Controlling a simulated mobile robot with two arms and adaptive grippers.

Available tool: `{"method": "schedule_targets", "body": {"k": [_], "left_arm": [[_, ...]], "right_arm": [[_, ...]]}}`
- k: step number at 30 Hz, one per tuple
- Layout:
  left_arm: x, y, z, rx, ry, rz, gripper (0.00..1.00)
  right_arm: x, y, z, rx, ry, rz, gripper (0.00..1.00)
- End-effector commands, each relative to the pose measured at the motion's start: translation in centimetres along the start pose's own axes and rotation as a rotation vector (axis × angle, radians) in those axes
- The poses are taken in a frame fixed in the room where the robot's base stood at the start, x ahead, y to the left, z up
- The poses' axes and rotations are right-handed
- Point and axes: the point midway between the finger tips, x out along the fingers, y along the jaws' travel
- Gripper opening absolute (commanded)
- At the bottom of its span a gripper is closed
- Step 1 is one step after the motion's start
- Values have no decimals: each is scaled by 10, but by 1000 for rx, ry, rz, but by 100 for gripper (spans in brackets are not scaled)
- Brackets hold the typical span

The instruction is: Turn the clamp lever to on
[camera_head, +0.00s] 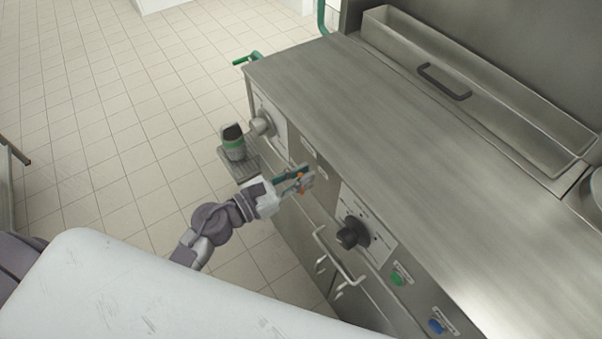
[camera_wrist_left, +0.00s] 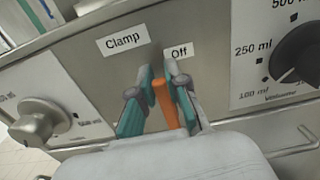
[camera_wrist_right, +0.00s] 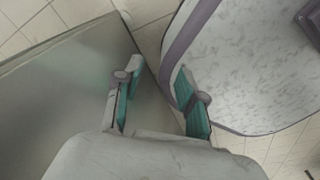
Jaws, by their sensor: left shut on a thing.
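The clamp lever (camera_wrist_left: 166,101) is a slim orange bar on the steel front panel, just below the labels "Clamp" (camera_wrist_left: 122,42) and "Off" (camera_wrist_left: 179,53). In the left wrist view it runs between my left gripper's fingers, nearer the right finger. My left gripper (camera_wrist_left: 158,80) is shut on it with teal-padded fingers. In the head view the left gripper (camera_head: 304,178) is at the panel and partly covers the lever. My right gripper (camera_wrist_right: 155,82) shows only in its own wrist view, open and empty.

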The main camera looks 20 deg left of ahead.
Motion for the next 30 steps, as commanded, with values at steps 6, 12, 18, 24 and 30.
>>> {"method": "schedule_targets", "body": {"k": [6,12,18,24,30], "left_arm": [[0,4,1,-59,0,0,0],[0,11,0,-189,1,0,0],[0,21,-3,-370,2,0,0],[0,30,-8,-560,1,0,0],[0,39,-15,-752,1,1,0]], "right_arm": [[-2,-1,0,1,0,-1,40],[-6,-2,-1,2,1,-3,40],[-9,-3,-2,2,1,-4,40],[-11,-3,-2,2,1,-4,40],[-12,-3,-2,2,1,-4,40]]}}
